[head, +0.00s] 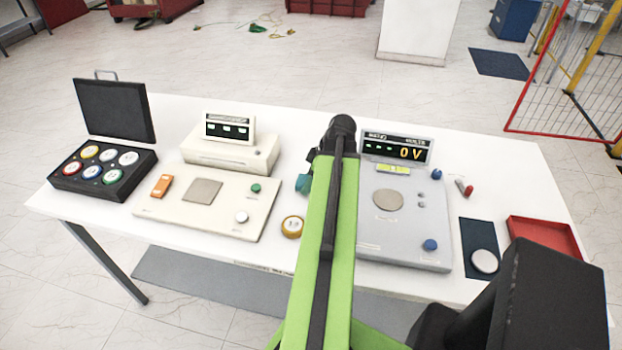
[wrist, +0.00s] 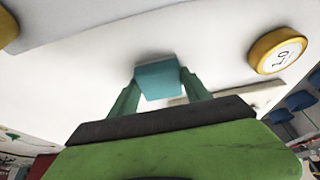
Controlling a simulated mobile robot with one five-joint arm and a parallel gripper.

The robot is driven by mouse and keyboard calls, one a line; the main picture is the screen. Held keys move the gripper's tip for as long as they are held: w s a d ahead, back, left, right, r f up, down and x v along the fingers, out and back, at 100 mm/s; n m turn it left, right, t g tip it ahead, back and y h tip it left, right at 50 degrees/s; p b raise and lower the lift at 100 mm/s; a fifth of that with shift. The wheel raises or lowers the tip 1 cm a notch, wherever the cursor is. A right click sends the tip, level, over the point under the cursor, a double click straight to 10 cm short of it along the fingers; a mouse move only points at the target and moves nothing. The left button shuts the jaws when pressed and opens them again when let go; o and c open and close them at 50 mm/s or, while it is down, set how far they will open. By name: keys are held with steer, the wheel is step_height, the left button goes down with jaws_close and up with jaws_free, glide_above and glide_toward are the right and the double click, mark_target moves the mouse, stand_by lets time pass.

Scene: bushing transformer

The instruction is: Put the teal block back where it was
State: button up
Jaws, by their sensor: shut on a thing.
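The teal block (wrist: 158,80) is between the two green fingers of my gripper (wrist: 160,88) in the wrist view. My gripper is shut on it. The white table top fills the view behind the block, with a soft shadow by its edge; I cannot tell whether the block touches the table. In the head view, a bit of teal (head: 303,184) shows just left of my green arm, between the two instruments. My arm hides the rest of the block and gripper there.
A yellow-rimmed round weight (head: 292,227) stands close by; a similar one shows in the wrist view (wrist: 278,50). A cream instrument (head: 205,205) is left, a grey 0 V instrument (head: 405,230) right. An open black case (head: 103,170) holds several discs. A red tray (head: 545,240) is far right.

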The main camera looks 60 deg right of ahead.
steer(key=o, duration=1.2)
steer(key=shift+r+p, duration=0.25)
steer(key=shift+p, duration=0.15)
steer(key=p+v, duration=1)
steer(key=v, duration=0.1)
steer(key=shift+s+r+p, duration=0.2)
steer(key=shift+r+p, duration=0.15)
steer(key=shift+p, duration=0.05)
